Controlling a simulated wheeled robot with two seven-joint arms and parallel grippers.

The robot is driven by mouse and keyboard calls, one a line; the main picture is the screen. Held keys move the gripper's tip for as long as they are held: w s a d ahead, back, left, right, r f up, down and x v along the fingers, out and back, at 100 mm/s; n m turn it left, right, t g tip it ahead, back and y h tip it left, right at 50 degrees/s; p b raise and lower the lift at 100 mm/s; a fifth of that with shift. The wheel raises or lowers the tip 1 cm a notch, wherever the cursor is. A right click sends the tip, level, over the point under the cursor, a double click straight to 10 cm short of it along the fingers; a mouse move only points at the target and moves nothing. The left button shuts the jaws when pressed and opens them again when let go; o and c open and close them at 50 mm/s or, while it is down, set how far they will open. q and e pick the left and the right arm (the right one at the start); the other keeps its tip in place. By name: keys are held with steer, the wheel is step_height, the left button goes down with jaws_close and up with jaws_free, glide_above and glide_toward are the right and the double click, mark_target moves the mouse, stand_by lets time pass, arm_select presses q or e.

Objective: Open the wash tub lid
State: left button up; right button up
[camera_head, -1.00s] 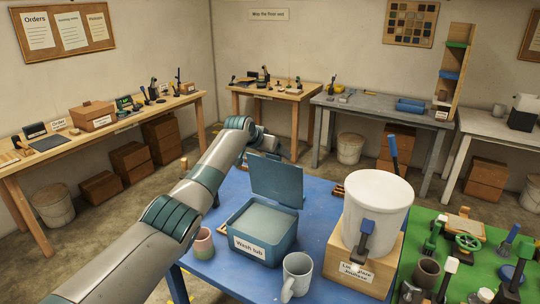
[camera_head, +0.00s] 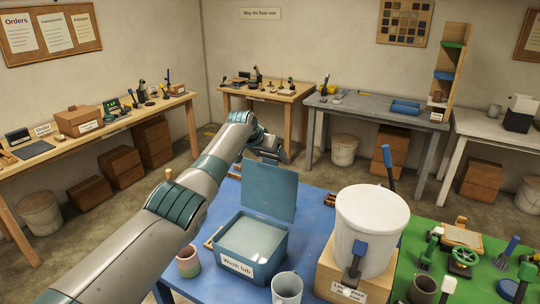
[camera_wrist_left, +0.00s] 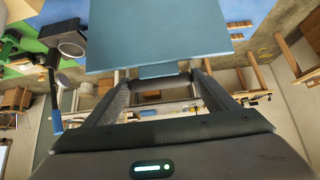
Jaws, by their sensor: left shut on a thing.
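The wash tub (camera_head: 225,262) is a blue-teal box with a white "Wash tub" label, standing on the blue table. Its top is open and a pale surface shows inside. The lid (camera_head: 268,190) stands raised, roughly upright, along the tub's back edge. My left gripper (camera_head: 278,156) is behind the lid's upper edge. In the left wrist view, the fingers (camera_wrist_left: 157,72) are shut on a small tab at the edge of the blue lid (camera_wrist_left: 157,35). In the head view, the lid partly hides the fingertips. My right gripper is not in view.
A pinkish cup (camera_head: 188,262) and a grey mug (camera_head: 287,288) stand beside the tub. A large white container (camera_head: 371,228) on a wooden block stands to the right. A green surface (camera_head: 405,262) with several tools lies further right. My left arm crosses the table's left side.

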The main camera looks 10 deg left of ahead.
arm_select(q)
steer(key=shift+r, duration=0.4)
steer(key=o, duration=1.3)
steer(key=shift+a, duration=0.1)
steer(key=shift+s, duration=0.2)
steer(key=shift+f, duration=0.15)
